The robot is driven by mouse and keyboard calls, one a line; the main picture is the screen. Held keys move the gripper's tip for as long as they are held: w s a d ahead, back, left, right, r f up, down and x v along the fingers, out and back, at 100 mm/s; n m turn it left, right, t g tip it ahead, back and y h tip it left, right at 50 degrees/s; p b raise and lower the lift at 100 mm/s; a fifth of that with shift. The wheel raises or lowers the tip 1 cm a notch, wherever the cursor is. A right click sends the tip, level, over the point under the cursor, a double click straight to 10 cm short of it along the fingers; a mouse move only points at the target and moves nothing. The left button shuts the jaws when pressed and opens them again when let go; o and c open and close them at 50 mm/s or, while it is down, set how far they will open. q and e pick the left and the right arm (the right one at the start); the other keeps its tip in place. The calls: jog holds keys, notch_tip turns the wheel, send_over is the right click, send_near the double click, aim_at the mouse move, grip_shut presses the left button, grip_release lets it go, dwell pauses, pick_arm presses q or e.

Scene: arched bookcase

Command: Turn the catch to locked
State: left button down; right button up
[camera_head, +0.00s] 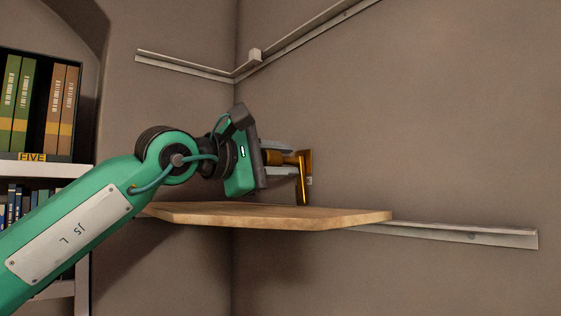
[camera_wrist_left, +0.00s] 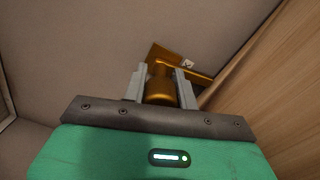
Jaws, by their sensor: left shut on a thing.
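The brass catch (camera_head: 305,178) is on the wall at the corner, just above a wooden shelf board. Its flat arm hangs down in the head view. In the left wrist view the catch (camera_wrist_left: 160,80) shows a round brass barrel with a flat plate and an arm beyond it. My left gripper (camera_head: 285,158) reaches in from the left above the board. Its two grey fingers (camera_wrist_left: 160,88) are shut on the barrel, one on each side. A small pale piece (camera_head: 310,181) shows beside the catch's arm. I cannot tell any lock marking. My right gripper is not in view.
The wooden board (camera_head: 290,217) lies close below my left gripper. A metal rail (camera_head: 460,235) runs along the wall to the right, and another rail (camera_head: 190,66) is above. A bookcase (camera_head: 40,170) with books stands at the left.

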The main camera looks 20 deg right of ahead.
pick_arm(q)
jog(key=shift+m, duration=0.4)
jog(key=c, duration=1.1)
grip_release()
jog(key=shift+a, duration=0.2)
jog(key=b+v, duration=0.5)
jog(key=v, duration=0.7)
jog(key=shift+s+a+f, duration=0.1)
jog(key=shift+s+a, duration=0.25)
jog(key=shift+a, duration=0.3)
